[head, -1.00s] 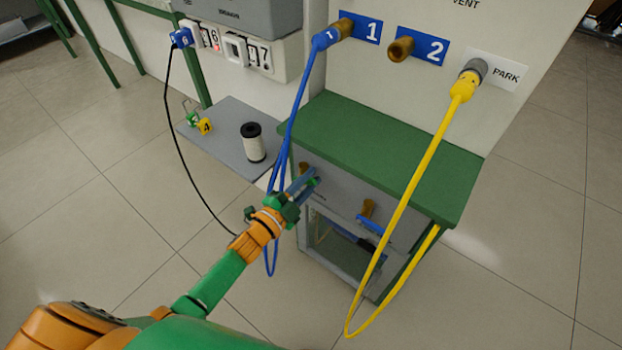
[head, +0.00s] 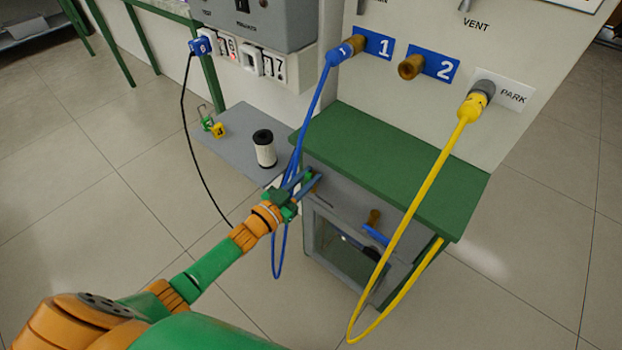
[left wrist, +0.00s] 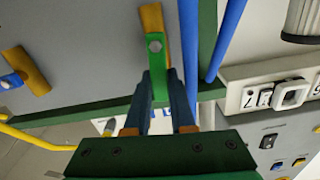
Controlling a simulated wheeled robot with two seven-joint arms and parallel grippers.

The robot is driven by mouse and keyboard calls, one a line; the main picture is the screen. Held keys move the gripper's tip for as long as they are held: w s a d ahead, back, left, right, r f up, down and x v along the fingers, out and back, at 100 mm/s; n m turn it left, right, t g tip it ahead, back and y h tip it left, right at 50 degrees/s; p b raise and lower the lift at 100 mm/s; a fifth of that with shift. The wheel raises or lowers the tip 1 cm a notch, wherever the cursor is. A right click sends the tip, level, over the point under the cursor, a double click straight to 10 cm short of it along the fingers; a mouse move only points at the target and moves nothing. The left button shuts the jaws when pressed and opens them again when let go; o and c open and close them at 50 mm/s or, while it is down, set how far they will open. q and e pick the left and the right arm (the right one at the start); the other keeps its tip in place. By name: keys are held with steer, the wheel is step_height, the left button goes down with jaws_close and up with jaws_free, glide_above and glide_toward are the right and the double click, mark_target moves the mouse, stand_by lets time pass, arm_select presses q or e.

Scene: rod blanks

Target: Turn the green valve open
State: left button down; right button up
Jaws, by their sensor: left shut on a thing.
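The green valve (head: 309,175) is on the grey front of the cabinet, under its green top, with a brass pipe stub (head: 317,185). My left gripper (head: 303,182) is shut on its lever. In the left wrist view, the green lever (left wrist: 156,60) lies roughly in line with the brass pipe (left wrist: 152,20), and its lower end is between the fingers of the gripper (left wrist: 158,85). The fingers partly hide the valve in the head view. My right gripper is not in view.
A blue valve (head: 376,234) is to the right on the same front. A blue hose (head: 310,115) hangs close beside my left gripper. A yellow hose (head: 425,200) hangs in front of the cabinet's right side. A grey shelf (head: 225,140) holds a white cylinder (head: 265,152).

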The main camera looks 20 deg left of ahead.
arm_select(q)
steer(key=shift+a+n, duration=0.25)
steer(key=shift+n, duration=0.45)
steer(key=c, duration=0.8)
jaws_free()
steer(key=shift+o, duration=0.2)
steer(key=p+v, duration=0.1)
steer(key=v, duration=0.6)
